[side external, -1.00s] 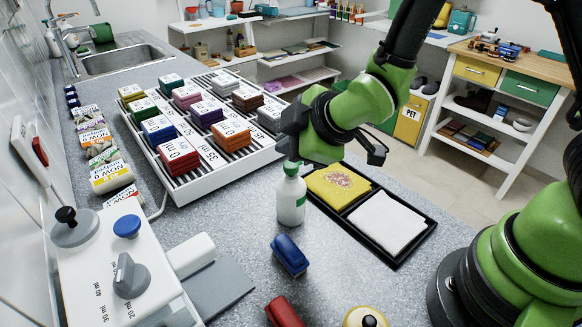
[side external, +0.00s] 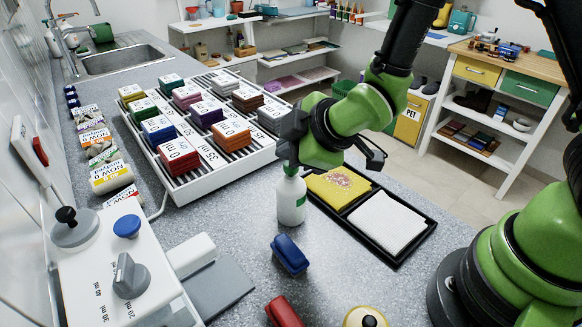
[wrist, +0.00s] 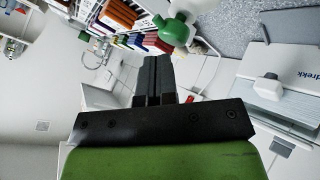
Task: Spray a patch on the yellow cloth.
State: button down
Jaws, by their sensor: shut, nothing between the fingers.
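A white spray bottle (side external: 291,199) with a green top stands upright on the counter, left of the black tray. Its green head also shows at the top of the wrist view (wrist: 180,27). My gripper (side external: 287,152) is at the bottle's top; whether it touches cannot be told. In the wrist view, the fingers of my gripper (wrist: 155,70) are together and empty, beside the green head. The yellow cloth (side external: 322,190) lies in the tray's far half. A pinkish speckled patch shows on it, and my gripper's wrist hides part of its far side.
The black tray (side external: 345,219) also holds a white cloth (side external: 388,222). A blue block-like object (side external: 289,255) and a red one (side external: 284,312) lie in front of the bottle. A white rack (side external: 178,187) of labelled coloured stacks stands behind left. A white dial device (side external: 110,265) is at left.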

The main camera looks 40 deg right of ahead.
jog(key=shift+f, duration=0.55)
dwell(0.4)
jog(key=shift+r, duration=1.05)
notch_tip(320, 180, up, 6)
dwell(0.4)
dwell(0.4)
